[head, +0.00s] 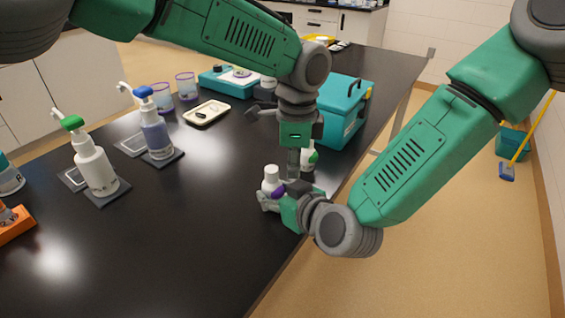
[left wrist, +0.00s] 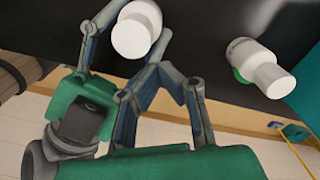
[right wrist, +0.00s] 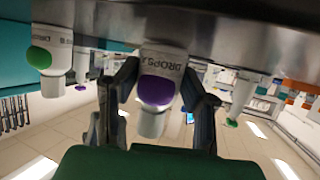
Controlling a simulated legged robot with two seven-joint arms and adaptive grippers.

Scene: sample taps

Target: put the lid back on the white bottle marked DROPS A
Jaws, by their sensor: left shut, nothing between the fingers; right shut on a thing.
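The white bottle (head: 271,176) stands upright at the table's right edge, its DROPS label readable in the right wrist view (right wrist: 162,58). It has a white cylindrical top and a round purple part (right wrist: 156,91) at the shoulder. My right gripper (head: 268,202) is shut on the bottle, one finger on each side. My left gripper (head: 293,174) points down just beside the bottle, shut and empty; its fingertips meet near the bottle in the left wrist view (left wrist: 157,70). No loose lid shows, and I cannot tell whether the white top is a seated lid.
A similar bottle with a green part (left wrist: 262,70) stands behind, near a teal box (head: 345,105). Pump bottles (head: 95,165) (head: 156,135) stand on the left. A cream tray (head: 207,112) lies further back. The front middle of the black table is clear.

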